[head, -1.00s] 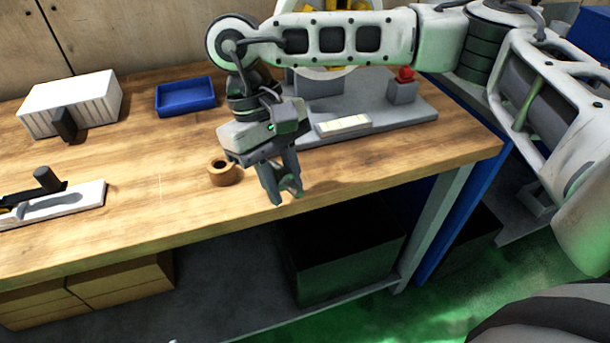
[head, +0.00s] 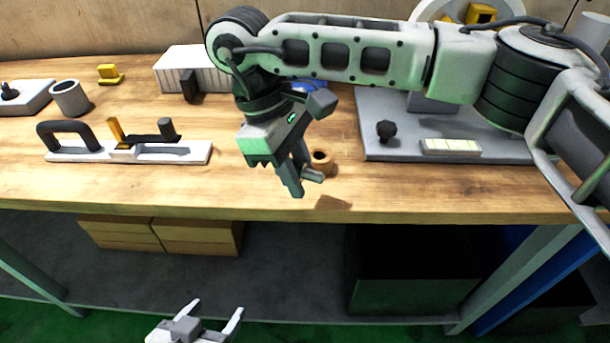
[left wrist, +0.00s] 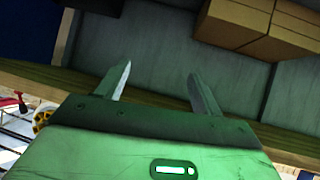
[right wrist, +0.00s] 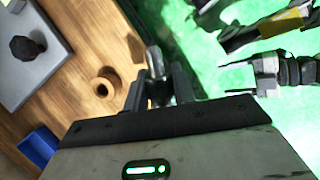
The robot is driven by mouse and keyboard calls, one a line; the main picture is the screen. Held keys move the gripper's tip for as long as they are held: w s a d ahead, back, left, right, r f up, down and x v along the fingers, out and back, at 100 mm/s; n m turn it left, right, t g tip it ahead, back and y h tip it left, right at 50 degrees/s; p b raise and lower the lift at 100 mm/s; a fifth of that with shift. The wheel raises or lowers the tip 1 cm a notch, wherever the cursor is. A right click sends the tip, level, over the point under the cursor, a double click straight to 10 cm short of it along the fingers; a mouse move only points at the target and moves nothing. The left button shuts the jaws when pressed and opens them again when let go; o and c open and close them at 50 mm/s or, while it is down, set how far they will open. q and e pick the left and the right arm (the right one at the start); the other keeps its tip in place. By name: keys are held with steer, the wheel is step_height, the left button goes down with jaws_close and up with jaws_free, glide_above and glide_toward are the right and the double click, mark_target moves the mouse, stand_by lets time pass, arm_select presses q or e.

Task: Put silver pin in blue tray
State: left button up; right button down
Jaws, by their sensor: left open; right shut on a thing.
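My right gripper (head: 297,185) is shut on a silver pin (head: 313,176) near the table's front edge, in front of a small copper-brown ring (head: 321,160). In the right wrist view the pin (right wrist: 154,62) shows between the fingers, and the ring (right wrist: 104,84) stands apart from it on the wood. The blue tray (head: 312,87) is mostly hidden behind my right arm in the head view. Part of it shows at the lower left of the right wrist view (right wrist: 39,146). My left gripper (head: 207,322) is open and empty, low in front of the table.
A grey machine base (head: 385,152) with a black knob fills the table's right. A white ribbed box (head: 180,62) stands at the back. A white fixture with a black handle (head: 80,150) and a grey cup (head: 70,97) are at left. Cardboard boxes (head: 160,235) sit below.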

arm_select(q)
steer(key=o, duration=0.4)
steer(key=w+d+r+m, duration=0.1)
steer(key=m, duration=0.1)
steer(key=w+d+r+m+h, duration=0.1)
steer(key=d+r+m, duration=0.1)
steer(key=m, duration=0.1)
steer(key=w+d+r+m+t, duration=0.1)
steer(key=r+m, duration=0.1)
steer(key=m, duration=0.1)
steer(key=shift+d+r+h, duration=0.15)
steer(key=shift+r+h, duration=0.1)
steer(key=shift+h, duration=0.05)
steer(key=shift+c, duration=0.2)
steer(key=m+t+h, duration=0.4)
steer(key=m, duration=2.7)
glide_toward(302, 176)
steer(key=shift+m, duration=0.3)
steer(key=x, duration=1)
steer(key=shift+w+d, duration=0.25)
steer(key=shift+w, duration=0.05)
